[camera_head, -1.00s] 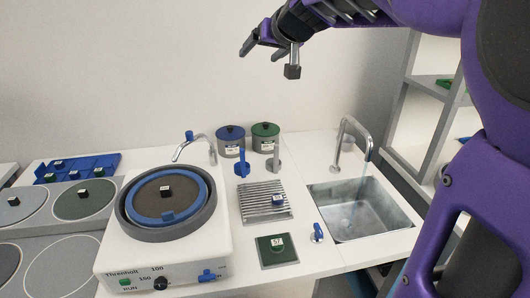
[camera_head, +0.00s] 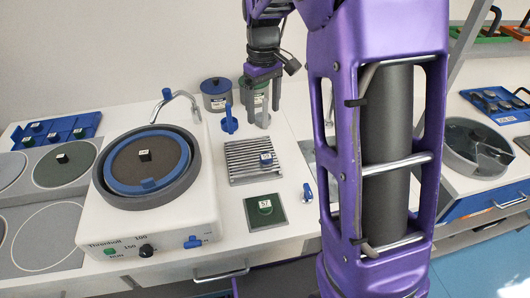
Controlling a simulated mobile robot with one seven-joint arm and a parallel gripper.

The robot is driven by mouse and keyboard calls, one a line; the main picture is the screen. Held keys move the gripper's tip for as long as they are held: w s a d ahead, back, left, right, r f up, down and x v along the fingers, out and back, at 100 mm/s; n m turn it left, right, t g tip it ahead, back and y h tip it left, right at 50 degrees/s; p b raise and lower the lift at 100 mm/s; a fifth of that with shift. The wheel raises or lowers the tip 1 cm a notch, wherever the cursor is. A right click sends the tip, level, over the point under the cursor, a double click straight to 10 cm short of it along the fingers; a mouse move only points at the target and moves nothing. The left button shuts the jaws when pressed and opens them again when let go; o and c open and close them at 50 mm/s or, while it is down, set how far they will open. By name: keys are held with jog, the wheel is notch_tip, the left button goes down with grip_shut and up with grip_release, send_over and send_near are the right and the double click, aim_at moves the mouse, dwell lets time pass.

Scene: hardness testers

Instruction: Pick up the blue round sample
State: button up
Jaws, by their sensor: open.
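A green round sample (camera_head: 265,207) labelled 57 lies on a dark green square plate (camera_head: 276,222) in front of the rack. My gripper (camera_head: 262,112) points down with two grey fingers apart and nothing between them. It shows behind the rack, up and slightly left of the blue sample, in front of the green-lidded pot.
A grinding machine (camera_head: 128,226) with a dark disc and a faucet stands left of the rack. A blue tray (camera_head: 84,123) holds several samples.

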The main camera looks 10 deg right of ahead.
jog(key=b, duration=0.1)
send_over(266, 156)
jog(key=f, duration=1.1)
jog(key=shift+s+a, duration=0.25)
jog(key=shift+a, duration=0.1)
jog(key=shift+w+d+f+b, duration=0.1)
jog(key=shift+d+f+b, duration=0.1)
jog(key=shift+f, duration=0.75)
jog(key=shift+d+f+b, duration=0.1)
jog(key=shift+f+b, duration=0.05)
jog(key=shift+f, duration=0.75)
jog(key=shift+w+d+f+b, duration=0.1)
jog(key=shift+f+b, duration=0.1)
jog(key=shift+f, duration=0.75)
grip_shut()
